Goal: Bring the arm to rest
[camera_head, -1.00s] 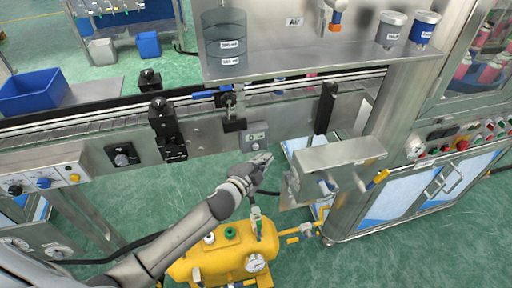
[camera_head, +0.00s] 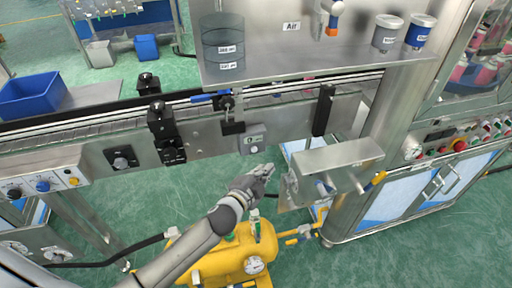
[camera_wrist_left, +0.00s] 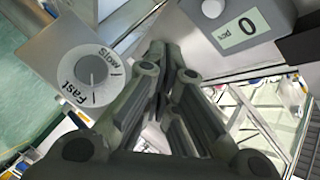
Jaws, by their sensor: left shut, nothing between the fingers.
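My left gripper (camera_head: 266,170) is in the middle of the head view, in front of the conveyor's steel side and above the green floor. Its fingers are shut with nothing between them. In the left wrist view the closed fingers (camera_wrist_left: 165,85) point away from the camera. My left arm (camera_head: 190,245) reaches in from the lower left and covers part of the yellow tank. My right gripper is not in view.
A counter box (camera_head: 253,139) and a yellow tank (camera_head: 230,258) with a gauge are near the gripper. A speed dial (camera_wrist_left: 90,72) shows in the wrist view. A steel bracket (camera_head: 335,157) stands to the right. Open floor lies left of the arm.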

